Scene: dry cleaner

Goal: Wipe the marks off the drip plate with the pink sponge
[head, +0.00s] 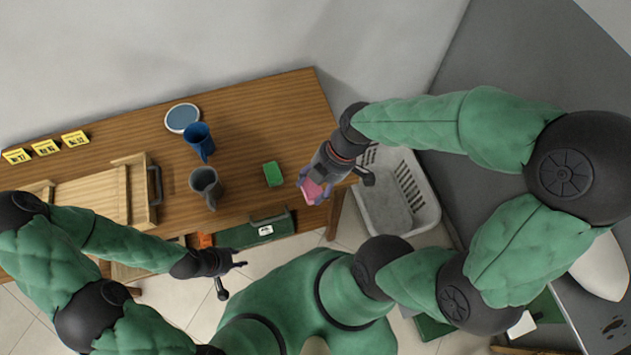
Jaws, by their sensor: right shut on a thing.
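The pink sponge (313,192) is in my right gripper (317,186), over the right end of the wooden table. The gripper is shut on it and hides part of it. I cannot tell whether the sponge touches the table. A round plate with a blue-grey face and pale rim, apparently the drip plate (183,118), lies at the back of the table, well left of the sponge. Marks on it are too small to make out. My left gripper (239,260) is empty in front of the table, its fingers seemingly apart.
A blue jug (199,139) stands close to the plate, with a grey jug (204,186) nearer me. A green block (272,174) lies left of the sponge. A wooden crate (132,190) and yellow tags (46,148) are left. A grey basket (390,215) stands right of the table.

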